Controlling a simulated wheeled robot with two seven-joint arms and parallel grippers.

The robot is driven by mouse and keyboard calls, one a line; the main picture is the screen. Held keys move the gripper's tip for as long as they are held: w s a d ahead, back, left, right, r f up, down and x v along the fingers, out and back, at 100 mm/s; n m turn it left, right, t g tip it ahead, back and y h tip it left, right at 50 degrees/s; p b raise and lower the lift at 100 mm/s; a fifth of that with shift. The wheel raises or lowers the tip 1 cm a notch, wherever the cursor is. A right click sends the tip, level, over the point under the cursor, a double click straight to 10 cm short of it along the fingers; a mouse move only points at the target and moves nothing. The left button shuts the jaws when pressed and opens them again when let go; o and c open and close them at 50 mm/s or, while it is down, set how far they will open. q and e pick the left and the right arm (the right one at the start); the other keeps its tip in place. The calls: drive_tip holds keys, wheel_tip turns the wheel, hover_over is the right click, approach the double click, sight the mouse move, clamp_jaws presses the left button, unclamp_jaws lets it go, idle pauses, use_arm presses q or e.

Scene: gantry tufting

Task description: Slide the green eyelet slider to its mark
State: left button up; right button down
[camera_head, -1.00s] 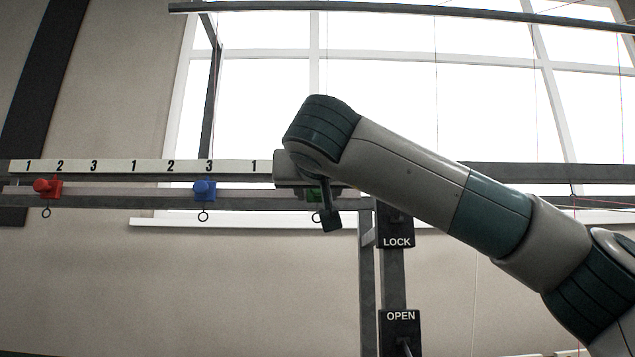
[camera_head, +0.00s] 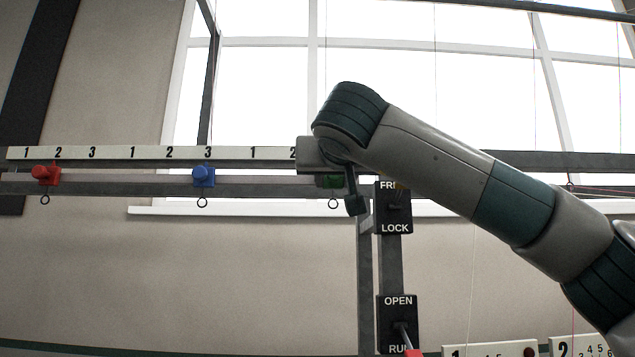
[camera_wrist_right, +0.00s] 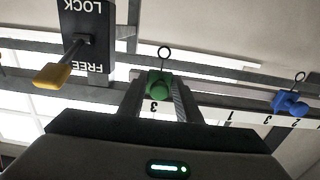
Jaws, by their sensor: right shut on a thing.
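The green eyelet slider (camera_head: 332,181) sits on the rail, mostly behind my right gripper (camera_head: 338,184) in the head view; its ring hangs below. In the right wrist view the green slider (camera_wrist_right: 159,84) is between the two fingers of my right gripper (camera_wrist_right: 157,98), which is shut on it. A numeral 3 on the white number strip (camera_wrist_right: 215,113) shows directly beside the slider, between the fingers. In the head view my gripper and wrist hide that end of the strip (camera_head: 120,154). My left gripper is not in view.
A blue slider (camera_head: 204,176) and a red slider (camera_head: 45,174) sit farther left on the rail (camera_head: 120,188). A FREE/LOCK switch plate (camera_head: 395,208) with a yellow-handled lever (camera_wrist_right: 52,76) stands close right of my gripper. An OPEN/RUN plate (camera_head: 397,320) is below it.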

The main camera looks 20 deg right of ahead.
drive_tip(key=shift+d, duration=0.4)
drive_tip(key=shift+a, duration=0.15)
drive_tip(key=c, duration=1.6)
unclamp_jaws()
drive_tip(key=shift+s+d, duration=0.1)
drive_tip(key=shift+d, duration=0.1)
drive_tip(key=shift+a, duration=0.1)
drive_tip(key=shift+s+a+f+b, duration=0.15)
drive_tip(key=shift+s+a+b, duration=0.05)
drive_tip(key=shift+s+b, duration=0.3)
drive_tip(key=b+v, duration=0.6)
drive_tip(key=v, duration=1)
drive_tip(key=shift+s+r, duration=0.15)
drive_tip(key=shift+r, duration=0.05)
